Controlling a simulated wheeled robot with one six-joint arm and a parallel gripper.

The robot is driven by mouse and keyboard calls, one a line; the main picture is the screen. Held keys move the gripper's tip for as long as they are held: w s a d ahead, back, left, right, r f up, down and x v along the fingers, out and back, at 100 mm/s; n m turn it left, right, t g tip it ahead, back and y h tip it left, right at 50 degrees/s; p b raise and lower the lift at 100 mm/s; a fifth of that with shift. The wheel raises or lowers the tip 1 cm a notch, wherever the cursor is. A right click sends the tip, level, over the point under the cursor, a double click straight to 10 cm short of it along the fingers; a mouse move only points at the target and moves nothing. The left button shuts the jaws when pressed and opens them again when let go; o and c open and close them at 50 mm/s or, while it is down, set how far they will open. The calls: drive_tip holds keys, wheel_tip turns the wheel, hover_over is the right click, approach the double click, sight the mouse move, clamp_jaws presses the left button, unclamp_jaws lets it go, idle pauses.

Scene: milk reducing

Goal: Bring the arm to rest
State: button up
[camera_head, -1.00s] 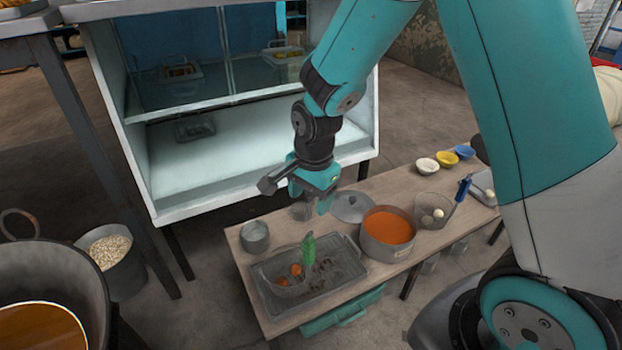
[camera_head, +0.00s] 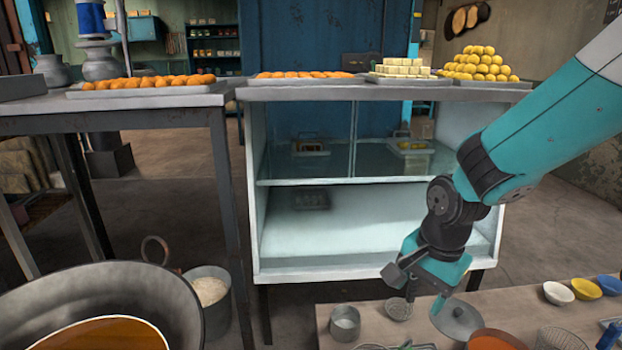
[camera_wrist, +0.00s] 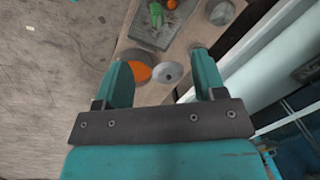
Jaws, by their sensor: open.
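My arm reaches in from the upper right of the head view, bent downward. My gripper (camera_head: 424,300) hangs above the far side of the low wooden table and looks empty. In the wrist view its two teal fingers (camera_wrist: 160,60) stand wide apart with nothing between them. A grey lid (camera_head: 457,320) lies on the table below and just right of the gripper in the head view. It also shows between the fingers in the wrist view (camera_wrist: 168,73).
A pot of orange liquid (camera_head: 495,340), a metal cup (camera_head: 345,323) and small bowls (camera_head: 558,293) stand on the low table. A glass-fronted cabinet (camera_head: 375,268) is behind the gripper. A large pan (camera_head: 165,290) fills the lower left.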

drive_tip(key=s+a+r+n+y, duration=0.2)
drive_tip(key=s+a+r+n, duration=0.1)
drive_tip(key=s+r+n, duration=0.45)
drive_tip(key=s+a+r+n+y, duration=0.1)
drive_tip(key=s+a+r+n, duration=0.25)
drive_tip(key=s+n, duration=0.6)
wheel_tip(320, 180, up, 17)
drive_tip(key=s+p, duration=0.1)
drive_tip(key=p, duration=1.6)
drive_tip(key=shift+r+g, duration=0.15)
drive_tip(key=shift+g, duration=0.25)
